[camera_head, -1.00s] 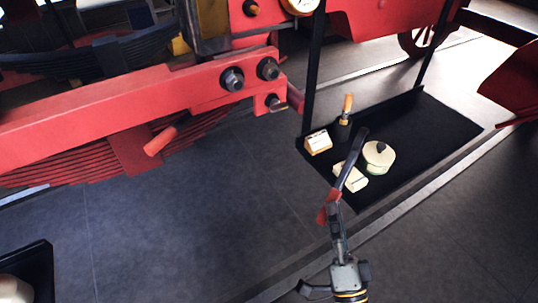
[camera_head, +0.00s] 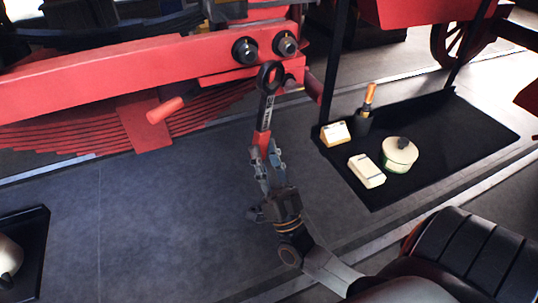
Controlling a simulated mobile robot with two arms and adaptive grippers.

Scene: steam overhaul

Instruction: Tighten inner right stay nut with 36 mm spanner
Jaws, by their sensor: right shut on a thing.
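Two dark nuts sit side by side on the red beam: a left nut (camera_head: 245,50) and a right nut (camera_head: 286,45). My right gripper (camera_head: 263,150) is shut on the red handle of the spanner (camera_head: 266,108). The spanner points up, with its dark ring end (camera_head: 270,75) just below and between the two nuts in the picture. The ring is not around either nut. Whether it touches the beam I cannot tell. My left gripper is not in view.
A black mat (camera_head: 450,140) on the right holds a round tin (camera_head: 400,154), a pale block (camera_head: 367,171), a small labelled box (camera_head: 335,133) and an orange-handled tool (camera_head: 369,98). A red peg (camera_head: 165,110) sticks out below the beam (camera_head: 110,75). A dark tray (camera_head: 42,240) lies at lower left.

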